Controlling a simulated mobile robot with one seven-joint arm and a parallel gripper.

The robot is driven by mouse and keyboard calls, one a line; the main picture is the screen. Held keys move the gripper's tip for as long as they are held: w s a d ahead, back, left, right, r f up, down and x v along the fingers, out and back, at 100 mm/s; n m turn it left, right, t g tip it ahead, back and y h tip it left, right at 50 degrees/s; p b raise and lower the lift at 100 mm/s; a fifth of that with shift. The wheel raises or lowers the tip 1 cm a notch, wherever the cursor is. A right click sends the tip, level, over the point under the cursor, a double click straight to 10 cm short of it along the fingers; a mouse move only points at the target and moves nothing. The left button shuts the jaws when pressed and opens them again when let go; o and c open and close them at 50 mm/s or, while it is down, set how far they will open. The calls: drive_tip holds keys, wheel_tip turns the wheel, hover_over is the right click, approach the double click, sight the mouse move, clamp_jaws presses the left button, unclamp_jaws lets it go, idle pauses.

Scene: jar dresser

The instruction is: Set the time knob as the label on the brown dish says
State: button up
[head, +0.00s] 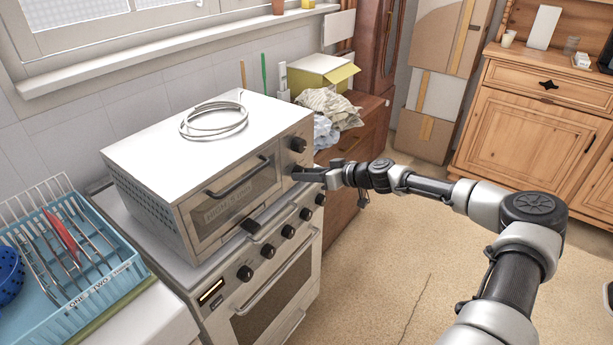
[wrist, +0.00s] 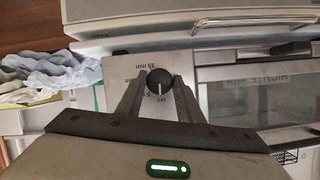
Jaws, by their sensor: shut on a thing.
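The time knob (wrist: 159,77) is a round dark knob on the pale front panel of the toaster oven (head: 190,165). In the wrist view, my gripper (wrist: 160,88) has one finger on each side of the knob and is shut on it. The knob's white pointer line faces the "OFF" mark; a "15 min" mark is on the panel beyond it. In the head view, my gripper (head: 302,174) is at the oven's lower right front, and hides most of this knob. Another dark knob (head: 297,144) sits just above. I cannot make out a brown dish or its label.
The oven stands on a stove with several dark knobs (head: 289,231) below. A coiled white cable (head: 213,121) lies on top. A blue dish rack (head: 100,292) is at left. A yellow-flapped box (head: 322,75) and cloths are behind my gripper. The floor at right is open.

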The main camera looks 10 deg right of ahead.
drive_tip(key=shift+w+d+f+m+g+y+b, duration=0.1)
drive_tip(key=shift+m+g+y+b, duration=0.6)
drive_tip(key=shift+m+b, duration=1.2)
drive_tip(key=shift+w+d+f+m+g+y+b, duration=0.1)
drive_tip(key=shift+m+g+y+b, duration=0.2)
drive_tip(key=shift+m+y+b, duration=1.5)
drive_tip(key=shift+r+n+h+b, duration=0.1)
drive_tip(key=shift+n+h+b, duration=0.2)
drive_tip(key=shift+h+b, duration=0.35)
drive_tip(key=o, duration=1.1)
drive_tip(key=shift+c, duration=0.2)
drive_tip(key=v, duration=1.7)
drive_tip(key=shift+d, duration=0.25)
